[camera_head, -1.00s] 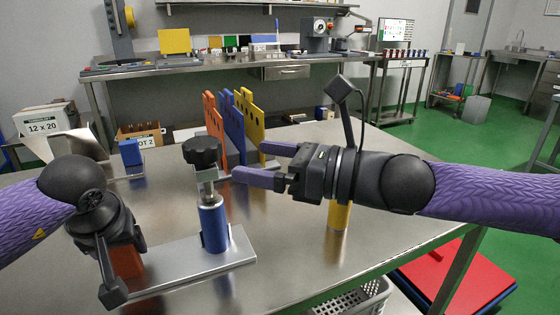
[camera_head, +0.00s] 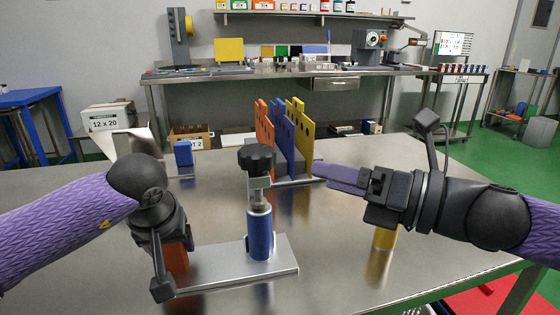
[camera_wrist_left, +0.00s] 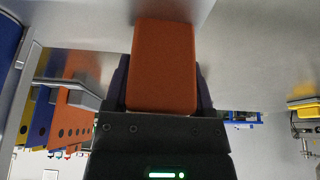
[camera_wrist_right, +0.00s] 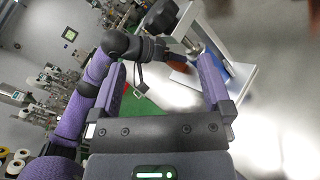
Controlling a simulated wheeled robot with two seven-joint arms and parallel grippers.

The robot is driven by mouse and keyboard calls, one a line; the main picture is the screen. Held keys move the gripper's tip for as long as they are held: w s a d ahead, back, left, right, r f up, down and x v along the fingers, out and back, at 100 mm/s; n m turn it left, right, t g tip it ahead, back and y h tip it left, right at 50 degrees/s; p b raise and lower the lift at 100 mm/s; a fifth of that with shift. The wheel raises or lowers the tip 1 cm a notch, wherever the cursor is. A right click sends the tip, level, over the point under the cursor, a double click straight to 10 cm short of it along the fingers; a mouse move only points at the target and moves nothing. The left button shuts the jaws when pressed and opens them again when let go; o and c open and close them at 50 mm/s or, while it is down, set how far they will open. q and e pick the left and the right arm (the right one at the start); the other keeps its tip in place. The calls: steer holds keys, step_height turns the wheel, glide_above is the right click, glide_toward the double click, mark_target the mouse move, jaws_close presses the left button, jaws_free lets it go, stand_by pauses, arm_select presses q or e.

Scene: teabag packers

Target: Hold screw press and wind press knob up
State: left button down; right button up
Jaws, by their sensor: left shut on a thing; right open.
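The screw press stands upright on the steel table, with a black lobed knob (camera_head: 256,157), a blue cylinder (camera_head: 260,235) and a flat silver base plate (camera_head: 220,262). Its orange block (camera_head: 177,258) is at the plate's left end. My left gripper (camera_head: 170,238) is shut on this block, which shows between its fingers in the left wrist view (camera_wrist_left: 162,68). My right gripper (camera_head: 338,176) is open and empty, to the right of the knob and apart from it. The knob also shows beyond the right fingers in the right wrist view (camera_wrist_right: 160,16).
Orange, blue and yellow upright panels (camera_head: 302,135) stand behind the press. A yellow cylinder (camera_head: 385,238) stands below my right gripper. A small blue block (camera_head: 183,153) is at the back left. The table's front middle is clear.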

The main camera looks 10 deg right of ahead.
mark_target(258, 157)
steer(key=w+a+m, duration=0.2)
steer(key=m, duration=0.7)
steer(key=w+a+m, duration=0.3)
steer(key=m, duration=0.7)
steer(key=w+a+m, duration=0.3)
steer(key=m, duration=0.6)
steer(key=shift+w+a, duration=0.15)
steer(key=shift+a, duration=0.1)
steer(key=c, duration=1.2)
steer(key=shift+o, duration=0.2)
